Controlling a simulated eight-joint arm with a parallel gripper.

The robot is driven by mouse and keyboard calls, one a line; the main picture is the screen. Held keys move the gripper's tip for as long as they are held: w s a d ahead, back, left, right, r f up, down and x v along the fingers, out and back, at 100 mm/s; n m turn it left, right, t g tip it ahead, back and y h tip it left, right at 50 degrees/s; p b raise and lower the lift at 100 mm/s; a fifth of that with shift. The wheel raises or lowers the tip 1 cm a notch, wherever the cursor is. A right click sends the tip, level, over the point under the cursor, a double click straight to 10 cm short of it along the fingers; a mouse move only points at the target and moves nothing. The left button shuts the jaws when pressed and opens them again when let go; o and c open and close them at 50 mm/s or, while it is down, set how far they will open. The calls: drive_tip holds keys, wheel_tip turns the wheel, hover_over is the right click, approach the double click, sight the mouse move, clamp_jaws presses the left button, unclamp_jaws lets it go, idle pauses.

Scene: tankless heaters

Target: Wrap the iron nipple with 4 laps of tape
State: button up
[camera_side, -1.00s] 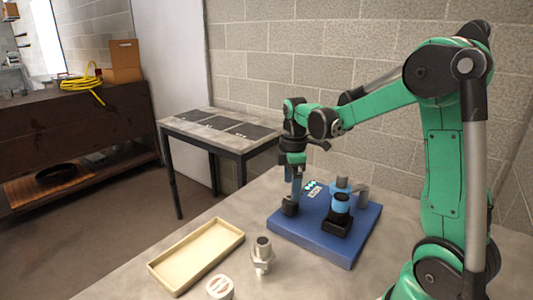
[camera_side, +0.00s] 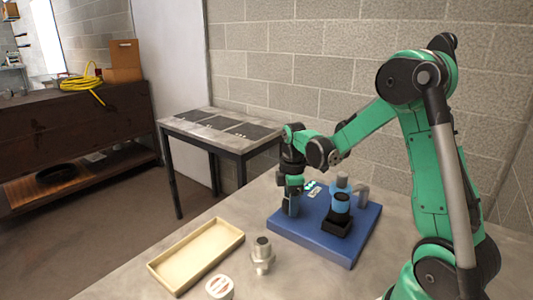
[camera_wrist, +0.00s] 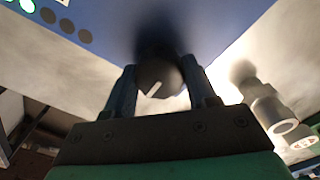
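The iron nipple seems to be the grey metal fitting (camera_side: 262,256) standing upright on the table in front of the blue base; it also shows at the right of the wrist view (camera_wrist: 268,108). A white roll with red marks (camera_side: 220,287), perhaps the tape, lies at the front edge of the side view. My gripper (camera_side: 291,211) points down at the left corner of the blue base (camera_side: 310,238). In the wrist view its fingers stand on both sides of a dark knob with a white line (camera_wrist: 158,84). Whether they press on it is unclear.
On the blue base are a blue cylinder over a black square holder (camera_side: 337,225), a grey bent post (camera_side: 362,196) and small green lights (camera_side: 310,186). A cream tray (camera_side: 172,273) lies to the left. A side table (camera_side: 225,130) stands behind; bare table surrounds the fitting.

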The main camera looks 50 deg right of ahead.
clamp_jaws()
drive_tip(key=m, duration=0.4)
drive_tip(key=o, duration=1.1)
unclamp_jaws()
drive_tip(key=shift+r, duration=2.85)
